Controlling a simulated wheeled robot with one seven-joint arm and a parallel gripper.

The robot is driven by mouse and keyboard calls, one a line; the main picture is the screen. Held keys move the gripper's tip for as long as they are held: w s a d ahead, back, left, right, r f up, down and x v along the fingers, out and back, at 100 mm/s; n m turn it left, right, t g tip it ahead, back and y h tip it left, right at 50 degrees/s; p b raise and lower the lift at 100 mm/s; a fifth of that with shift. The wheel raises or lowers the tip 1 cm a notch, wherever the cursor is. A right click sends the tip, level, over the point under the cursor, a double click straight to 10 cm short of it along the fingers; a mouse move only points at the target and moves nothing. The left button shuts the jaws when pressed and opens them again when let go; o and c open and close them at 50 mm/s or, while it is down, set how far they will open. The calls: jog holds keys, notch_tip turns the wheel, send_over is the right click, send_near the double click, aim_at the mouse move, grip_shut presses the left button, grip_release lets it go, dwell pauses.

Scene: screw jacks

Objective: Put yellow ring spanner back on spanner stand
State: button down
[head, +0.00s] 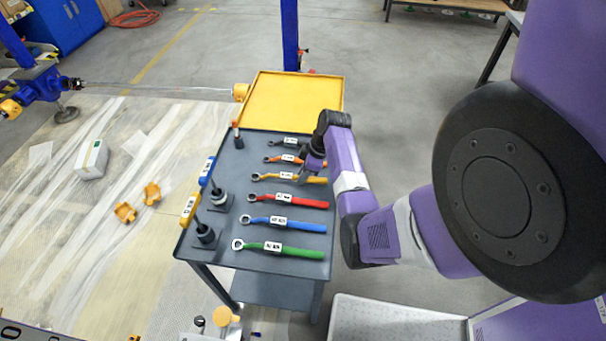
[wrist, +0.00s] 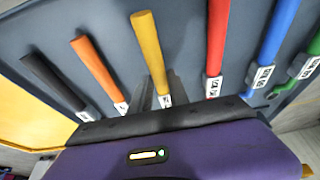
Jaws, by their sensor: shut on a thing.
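The yellow ring spanner (head: 290,178) lies across the dark grey trolley top (head: 225,255), ring end to the left, between the orange and red spanners. In the wrist view its yellow handle (wrist: 149,50) runs down between my fingers, with its white label near the palm. My gripper (head: 313,168) is over the handle side, shut on the yellow spanner (wrist: 165,92). In the head view the gripper partly covers the handle. I cannot tell whether the spanner touches the surface, nor pick out a stand separate from the trolley top.
Black (head: 290,142), orange (head: 284,159), red (head: 288,201), blue (head: 285,223) and green (head: 280,248) spanners lie in parallel. Dark upright pieces (head: 218,196) stand along the left edge. A yellow tray (head: 290,100) is at the back.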

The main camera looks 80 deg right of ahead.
jog(key=c, duration=1.3)
grip_release()
jog(key=shift+f, duration=0.1)
jog(key=shift+o, duration=0.2)
jog(key=v, duration=1.2)
